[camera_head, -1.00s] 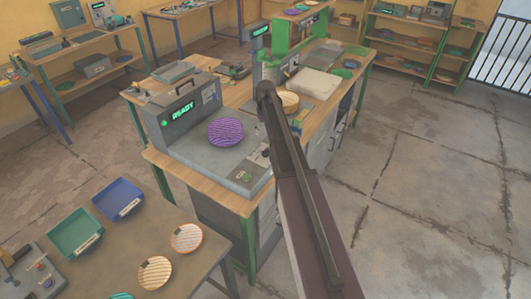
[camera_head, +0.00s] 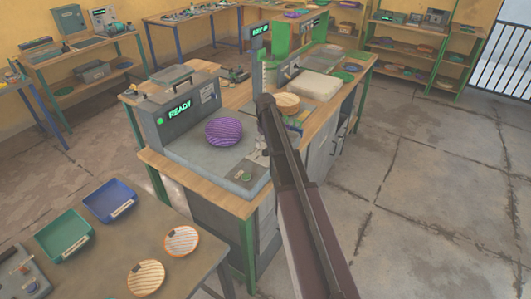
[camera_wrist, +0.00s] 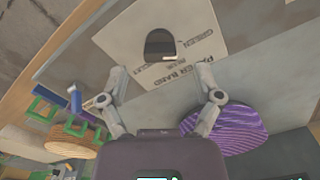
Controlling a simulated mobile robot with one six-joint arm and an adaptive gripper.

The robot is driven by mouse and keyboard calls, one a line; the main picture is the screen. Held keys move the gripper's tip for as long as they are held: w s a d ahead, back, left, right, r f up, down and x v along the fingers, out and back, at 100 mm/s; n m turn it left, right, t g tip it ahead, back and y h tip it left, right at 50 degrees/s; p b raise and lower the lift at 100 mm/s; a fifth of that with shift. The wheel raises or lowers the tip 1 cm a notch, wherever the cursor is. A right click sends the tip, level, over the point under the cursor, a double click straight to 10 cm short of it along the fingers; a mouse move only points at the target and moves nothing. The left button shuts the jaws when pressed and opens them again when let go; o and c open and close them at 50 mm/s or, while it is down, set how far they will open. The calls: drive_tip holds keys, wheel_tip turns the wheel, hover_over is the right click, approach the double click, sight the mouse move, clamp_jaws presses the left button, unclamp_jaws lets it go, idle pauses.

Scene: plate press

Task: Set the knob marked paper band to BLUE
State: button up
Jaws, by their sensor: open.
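The knob (camera_wrist: 160,43) marked paper band is dark and rounded, at the top middle of the wrist view. It sits on a pale panel (camera_wrist: 120,38) printed "PAPER BAND" and "GREEN"; other words are hard to read. A short light bar shows at the knob's lower edge; I cannot tell its setting. My gripper (camera_wrist: 162,92) has its two fingers spread wide with nothing between them. The knob lies beyond the fingertips in the picture, apart from them. In the head view my gripper (camera_head: 262,147) is small, over the right part of the grey console.
The grey console (camera_head: 200,155) bears a purple ribbed disc (camera_head: 223,132) and a box (camera_head: 180,108) reading READY. A front table (camera_head: 120,225) holds trays and striped discs.

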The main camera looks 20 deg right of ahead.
sight(265, 151)
drive_tip(key=shift+f+b, duration=1.2)
drive_tip(key=shift+f, duration=0.25)
drive_tip(key=c, duration=1.1)
